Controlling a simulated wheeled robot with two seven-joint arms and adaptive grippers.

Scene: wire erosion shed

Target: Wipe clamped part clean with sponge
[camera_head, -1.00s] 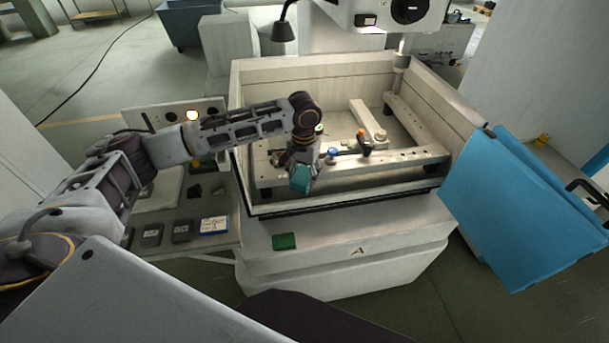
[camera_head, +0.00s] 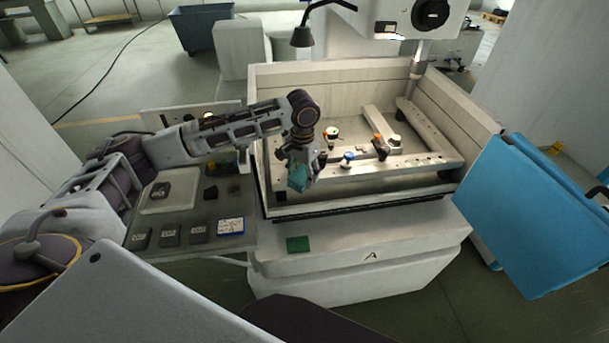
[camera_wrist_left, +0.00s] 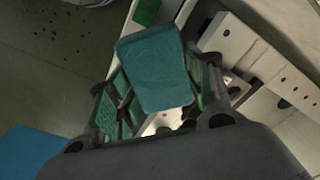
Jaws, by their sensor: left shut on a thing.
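My left gripper (camera_head: 300,172) is shut on a teal sponge (camera_head: 297,178), over the front left part of the machine tank (camera_head: 350,78). The sponge fills the space between the green-padded fingers in the left wrist view (camera_wrist_left: 155,70). Inside the tank, a pale frame (camera_head: 415,163) carries small fittings: a blue-topped one (camera_head: 348,157), an orange and black one (camera_head: 380,146) and a pale round one (camera_head: 333,133). I cannot tell which of these is the clamped part. The sponge is apart from these fittings. My right gripper is not in view.
A green pad (camera_head: 298,244) lies on the front ledge. A side tray (camera_head: 160,255) at left holds several dark blocks and a blue-edged white card (camera_head: 231,226). A blue panel (camera_head: 535,215) stands at the right. The machine head (camera_head: 405,18) hangs over the tank's back.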

